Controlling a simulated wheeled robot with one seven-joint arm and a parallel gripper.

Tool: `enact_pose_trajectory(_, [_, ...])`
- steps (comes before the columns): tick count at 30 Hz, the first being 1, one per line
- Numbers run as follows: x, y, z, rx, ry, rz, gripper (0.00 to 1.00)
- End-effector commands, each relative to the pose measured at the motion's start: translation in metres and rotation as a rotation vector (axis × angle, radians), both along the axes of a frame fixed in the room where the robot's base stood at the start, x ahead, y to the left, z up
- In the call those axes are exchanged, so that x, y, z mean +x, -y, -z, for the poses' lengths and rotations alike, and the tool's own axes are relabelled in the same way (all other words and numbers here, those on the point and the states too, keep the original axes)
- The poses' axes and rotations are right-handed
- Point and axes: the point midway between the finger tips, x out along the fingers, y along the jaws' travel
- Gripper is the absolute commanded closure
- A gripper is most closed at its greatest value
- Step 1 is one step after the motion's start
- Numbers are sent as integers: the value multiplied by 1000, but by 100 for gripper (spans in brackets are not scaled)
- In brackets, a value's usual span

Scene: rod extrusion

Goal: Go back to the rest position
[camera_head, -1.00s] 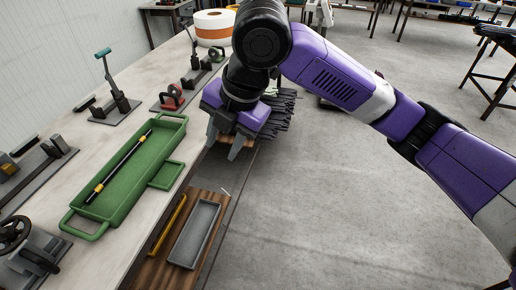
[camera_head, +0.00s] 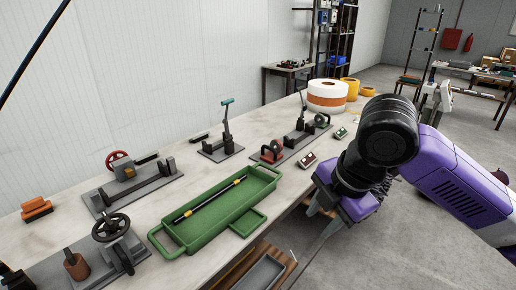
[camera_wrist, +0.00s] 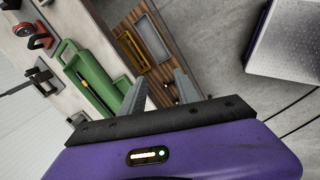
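My gripper (camera_head: 325,222) hangs beside the right edge of the workbench, partly hidden by my own arm in the head view. In the wrist view its two grey fingers (camera_wrist: 162,92) stand apart with nothing between them. A black rod with yellow bands (camera_head: 210,200) lies lengthwise in the green tray (camera_head: 238,226) on the bench. The tray (camera_wrist: 98,76) and the rod (camera_wrist: 90,92) also show in the wrist view, left of the fingers and apart from them.
The bench (camera_head: 60,238) carries several clamp fixtures, a handwheel vise (camera_head: 112,228) and a white-orange roll (camera_head: 327,95). A grey tray (camera_head: 262,272) sits on a lower wooden shelf. The floor (camera_head: 390,255) to the right is clear.

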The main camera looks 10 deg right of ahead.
Motion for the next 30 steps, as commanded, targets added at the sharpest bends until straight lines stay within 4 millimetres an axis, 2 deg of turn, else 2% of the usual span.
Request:
enact_pose_trajectory(3, [5,-6,-2,37,18,32,62])
enact_pose_trajectory(7, [26,-22,-15,128,112,90,62])
enact_pose_trajectory(12, [61,-48,-55,328,300,168,62])
enact_pose_trajectory(18, [84,-86,-107,662,482,246,62])
enact_pose_trajectory(24, [90,-110,-158,1036,617,333,62])
enact_pose_trajectory(27, [86,-111,-180,1235,674,391,62])
enact_pose_trajectory(30, [80,-104,-194,1414,722,454,62])
